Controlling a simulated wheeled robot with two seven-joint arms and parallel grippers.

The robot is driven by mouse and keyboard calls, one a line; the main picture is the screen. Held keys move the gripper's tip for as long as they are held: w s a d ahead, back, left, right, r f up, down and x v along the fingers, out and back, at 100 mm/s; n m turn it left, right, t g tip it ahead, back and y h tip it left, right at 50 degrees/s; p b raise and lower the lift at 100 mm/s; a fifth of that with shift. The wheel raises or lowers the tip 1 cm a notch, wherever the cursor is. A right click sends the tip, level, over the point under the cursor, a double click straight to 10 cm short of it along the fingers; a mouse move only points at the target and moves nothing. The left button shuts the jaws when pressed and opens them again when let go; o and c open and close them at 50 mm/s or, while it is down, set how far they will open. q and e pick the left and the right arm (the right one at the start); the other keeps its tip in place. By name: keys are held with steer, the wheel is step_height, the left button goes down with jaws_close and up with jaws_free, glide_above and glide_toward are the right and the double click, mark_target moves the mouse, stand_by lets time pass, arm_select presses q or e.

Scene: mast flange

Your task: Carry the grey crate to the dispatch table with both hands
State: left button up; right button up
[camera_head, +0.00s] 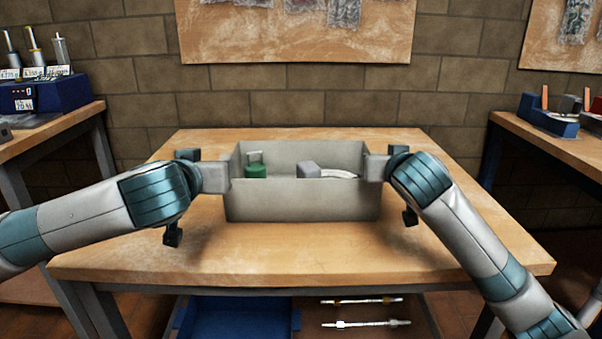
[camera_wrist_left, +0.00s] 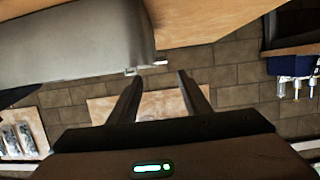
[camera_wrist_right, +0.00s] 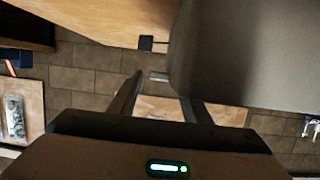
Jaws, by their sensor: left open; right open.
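The grey crate (camera_head: 300,203) stands upright on the wooden table (camera_head: 300,262) in the middle of the head view. It holds a green object (camera_head: 256,171) and a grey-and-white object (camera_head: 325,172). My left gripper (camera_head: 216,178) is at the crate's left end and my right gripper (camera_head: 375,168) at its right end. Both are open. In the left wrist view the crate (camera_wrist_left: 65,45) is at upper left, beside the open fingers (camera_wrist_left: 158,76). In the right wrist view it (camera_wrist_right: 250,55) is at upper right, beside the open fingers (camera_wrist_right: 162,88). Contact is unclear.
A side table (camera_head: 50,133) on the left bears a blue rack (camera_head: 45,94). Another side table (camera_head: 560,147) on the right bears a blue holder (camera_head: 548,117). A blue tray (camera_head: 235,325) and metal rods (camera_head: 365,323) lie below the middle table. Its top is clear around the crate.

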steer(key=v, duration=0.9)
steer(key=shift+s, duration=0.2)
